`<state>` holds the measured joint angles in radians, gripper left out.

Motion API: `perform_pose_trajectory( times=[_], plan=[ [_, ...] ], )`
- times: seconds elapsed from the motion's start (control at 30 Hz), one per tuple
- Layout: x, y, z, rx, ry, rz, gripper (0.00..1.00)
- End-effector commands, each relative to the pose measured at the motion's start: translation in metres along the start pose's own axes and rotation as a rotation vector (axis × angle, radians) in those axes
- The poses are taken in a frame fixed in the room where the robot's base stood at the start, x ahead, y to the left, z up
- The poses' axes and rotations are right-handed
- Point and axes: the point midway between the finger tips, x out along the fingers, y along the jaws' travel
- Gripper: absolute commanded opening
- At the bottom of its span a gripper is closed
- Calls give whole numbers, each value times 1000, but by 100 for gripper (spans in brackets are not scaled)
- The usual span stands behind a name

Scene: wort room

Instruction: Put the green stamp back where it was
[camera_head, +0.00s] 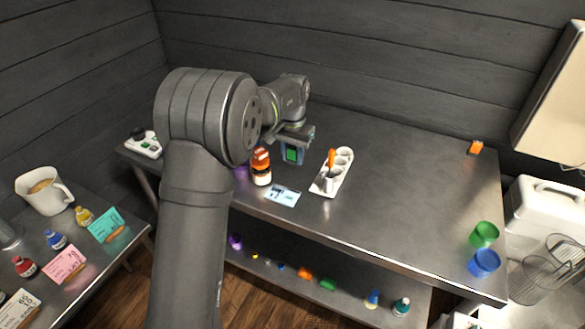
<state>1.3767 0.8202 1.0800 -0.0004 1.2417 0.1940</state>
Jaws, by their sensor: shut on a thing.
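My gripper (291,146) is above the dark metal table, near its left half, with the arm reaching over from the front left. It is shut on the green stamp (292,155), whose green face shows below the jaws. The rest of the stamp is hidden by the gripper. I cannot tell whether the stamp touches the table. A white holder (325,188) with several round places stands just right of the gripper. An orange-handled thing (331,157) stands in it, and at least one place looks empty.
An orange block (476,147) sits at the back right; green (484,235) and blue (484,263) cups stand at the right edge. The table's right half is mostly clear.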

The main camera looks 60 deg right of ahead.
Motion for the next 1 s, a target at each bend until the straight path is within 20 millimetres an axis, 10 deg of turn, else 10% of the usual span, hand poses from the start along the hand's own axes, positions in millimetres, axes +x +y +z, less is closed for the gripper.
perform_pose_trajectory(
  times=[0.37,0.73,0.83,1.0],
  plan=[
    [49,0,1,0,-1,1,18],
    [53,0,0,0,0,0,18],
    [53,0,0,0,0,0,50],
    [53,0,0,0,0,0,54]
  ],
)
